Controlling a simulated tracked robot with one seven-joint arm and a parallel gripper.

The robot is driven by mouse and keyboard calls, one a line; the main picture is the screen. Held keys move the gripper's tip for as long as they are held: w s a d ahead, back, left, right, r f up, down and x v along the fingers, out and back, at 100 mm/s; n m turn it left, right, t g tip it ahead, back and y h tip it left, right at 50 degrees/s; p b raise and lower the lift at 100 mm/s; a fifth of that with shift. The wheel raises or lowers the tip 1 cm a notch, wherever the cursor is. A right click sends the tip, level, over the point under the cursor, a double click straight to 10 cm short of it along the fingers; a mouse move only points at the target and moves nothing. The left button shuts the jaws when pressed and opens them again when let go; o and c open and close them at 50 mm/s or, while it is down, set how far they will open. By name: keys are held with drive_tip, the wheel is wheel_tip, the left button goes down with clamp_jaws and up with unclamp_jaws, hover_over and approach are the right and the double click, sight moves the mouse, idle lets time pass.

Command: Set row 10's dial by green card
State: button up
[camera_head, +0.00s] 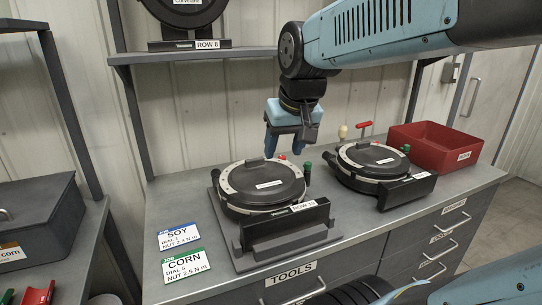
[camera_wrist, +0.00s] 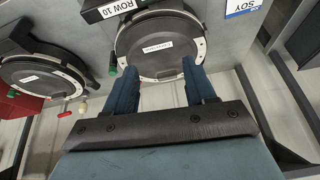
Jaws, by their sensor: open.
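The row 10 seed meter (camera_head: 262,183) is a round black unit with a pale marked ring, lying flat on a plate on the bench. Its front label (camera_head: 303,206) seems to read ROW 10, clearer in the wrist view (camera_wrist: 118,8). A green knob (camera_head: 307,170) stands at its right rear. The green card (camera_head: 186,265) reads CORN, with a dial line and NUT 2.5 N m; the dial digit is too small to be sure. My gripper (camera_head: 285,150) is open and empty, pointing down behind the meter. In the wrist view its fingers (camera_wrist: 158,66) overlap the meter's rear edge.
A blue SOY card (camera_head: 178,237) lies behind the green card. A second meter (camera_head: 372,158) sits to the right, with a red-handled tool (camera_head: 364,126) and a pale knob behind it. A red bin (camera_head: 435,146) stands at the right rear. A shelf (camera_head: 205,54) overhangs the back.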

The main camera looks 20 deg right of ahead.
drive_tip(key=w+d+m+g, duration=0.1)
drive_tip(key=w+d+g, duration=0.15)
drive_tip(key=w, duration=0.75)
drive_tip(key=m+g, duration=0.2)
drive_tip(key=m, duration=0.1)
hover_over(282, 156)
drive_tip(key=f, duration=1)
drive_tip(key=shift+s+a+f, duration=0.2)
drive_tip(key=shift+s+f, duration=0.05)
drive_tip(key=shift+w+d+f, duration=0.1)
drive_tip(key=shift+d+f, duration=0.05)
drive_tip(key=shift+f, duration=3.75)
clamp_jaws()
